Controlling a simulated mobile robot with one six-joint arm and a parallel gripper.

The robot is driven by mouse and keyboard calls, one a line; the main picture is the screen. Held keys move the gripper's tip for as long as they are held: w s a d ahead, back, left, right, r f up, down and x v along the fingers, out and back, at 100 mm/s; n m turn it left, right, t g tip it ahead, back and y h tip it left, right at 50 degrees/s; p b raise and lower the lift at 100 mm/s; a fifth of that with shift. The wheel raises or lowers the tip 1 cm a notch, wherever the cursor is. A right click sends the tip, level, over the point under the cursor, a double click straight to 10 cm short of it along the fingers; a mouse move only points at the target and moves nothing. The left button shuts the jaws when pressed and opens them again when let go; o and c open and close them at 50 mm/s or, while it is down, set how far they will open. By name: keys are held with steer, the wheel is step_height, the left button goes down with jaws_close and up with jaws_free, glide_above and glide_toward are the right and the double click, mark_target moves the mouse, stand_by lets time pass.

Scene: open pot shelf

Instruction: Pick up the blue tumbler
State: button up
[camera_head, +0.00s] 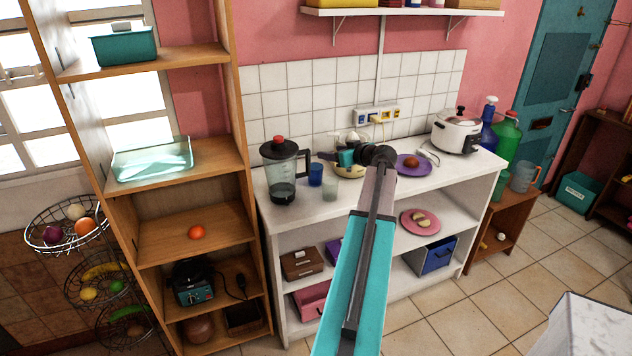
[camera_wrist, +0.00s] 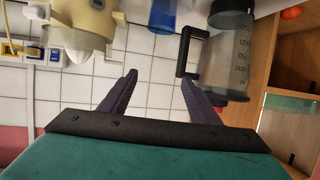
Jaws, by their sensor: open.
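The blender (camera_wrist: 228,60) and its handle are close to my right finger in the wrist view. A cream juicer (camera_wrist: 80,22) is at the upper left. A purple plate (camera_head: 412,168) and a rice cooker (camera_head: 458,130) are farther right. A tall wooden shelf (camera_head: 188,225) stands left.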

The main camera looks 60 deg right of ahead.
steer(key=f+b, duration=0.1)
steer(key=f, duration=0.1)
steer(key=b, duration=0.7)
glide_toward(322, 169)
steer(key=shift+s+a+r, duration=0.2)
steer(key=shift+a+r, duration=0.35)
steer(key=shift+a, duration=0.35)
steer(key=shift+p, duration=0.3)
steer(key=p+x, duration=0.1)
steer(key=x, duration=0.7)
steer(key=shift+r+p, duration=0.15)
steer(key=shift+p, duration=0.25)
steer(key=shift+w+d+f, duration=0.2)
steer(key=shift+w, duration=0.1)
steer(key=shift+w, duration=0.1)
